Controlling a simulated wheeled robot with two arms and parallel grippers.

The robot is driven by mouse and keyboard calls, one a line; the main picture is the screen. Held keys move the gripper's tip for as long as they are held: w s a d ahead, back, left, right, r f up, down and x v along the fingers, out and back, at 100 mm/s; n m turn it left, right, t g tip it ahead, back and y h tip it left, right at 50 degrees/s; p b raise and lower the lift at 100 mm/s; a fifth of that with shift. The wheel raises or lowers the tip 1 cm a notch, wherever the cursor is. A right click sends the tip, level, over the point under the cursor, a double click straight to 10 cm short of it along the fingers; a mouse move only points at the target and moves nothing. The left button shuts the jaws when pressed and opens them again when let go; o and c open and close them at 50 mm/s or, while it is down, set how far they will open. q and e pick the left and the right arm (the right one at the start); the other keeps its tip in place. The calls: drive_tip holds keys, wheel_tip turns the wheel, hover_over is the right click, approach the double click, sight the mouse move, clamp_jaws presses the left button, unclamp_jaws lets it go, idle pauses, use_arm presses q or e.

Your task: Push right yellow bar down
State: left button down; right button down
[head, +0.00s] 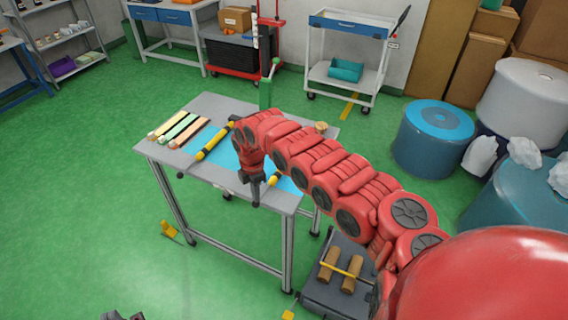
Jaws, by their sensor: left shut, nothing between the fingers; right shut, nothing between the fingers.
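The table (210,105) has a light blue panel (226,158) set in its top. A yellow bar with dark ends (214,142) lies across the panel's left side. A second, right yellow bar (273,180) shows only as a short piece at the panel's near side; my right arm hides the rest. My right gripper (255,200) points down, shut and empty, at the table's near edge, just left of that visible piece. I cannot tell whether they touch. My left gripper (124,316) shows only as a dark tip at the bottom edge, shut and away from the table.
Several coloured strips (178,127) lie on the table's left part. A green lever press (267,88) stands at its back edge. A dark cart with brown rolls (328,265) stands near the table's right legs.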

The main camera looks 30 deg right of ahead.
drive_tip(key=shift+r+p, duration=0.55)
wheel_tip(320, 180, up, 7)
drive_tip(key=p, duration=0.3)
drive_tip(key=shift+f, duration=0.2)
